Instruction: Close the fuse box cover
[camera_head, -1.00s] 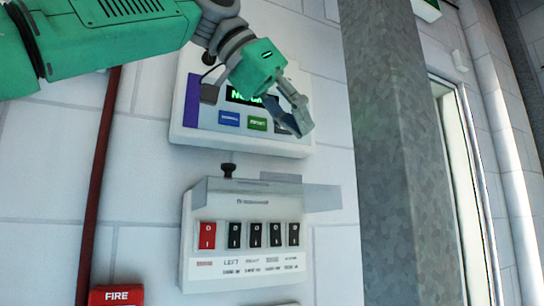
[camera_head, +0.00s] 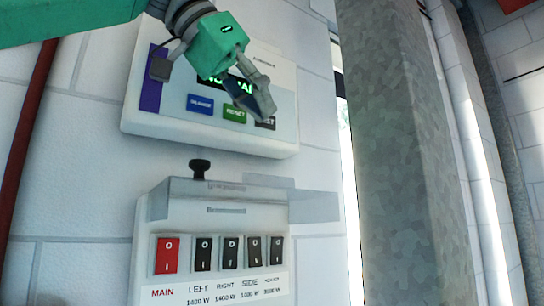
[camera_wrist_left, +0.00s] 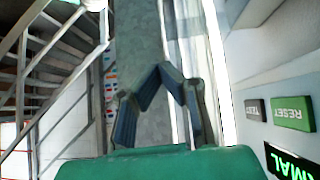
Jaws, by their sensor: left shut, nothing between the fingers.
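The fuse box (camera_head: 215,245) is a white wall box with one red switch and several black switches. Its clear grey cover (camera_head: 235,197) is raised and sticks out above the switches, leaving them exposed. A black knob (camera_head: 200,168) stands at the cover's upper left. My left gripper (camera_head: 268,108) is above the cover, in front of the control panel, and apart from the cover. Its fingertips also show meeting in the left wrist view (camera_wrist_left: 160,68), with nothing between them. My right gripper is in no view.
The control panel (camera_head: 140,118) with blue, green and black buttons is on the wall just above the fuse box. A grey metal column (camera_head: 400,160) stands to the right. A dark red pipe (camera_head: 25,130) runs down the wall at left. Metal stairs (camera_wrist_left: 45,80) show in the wrist view.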

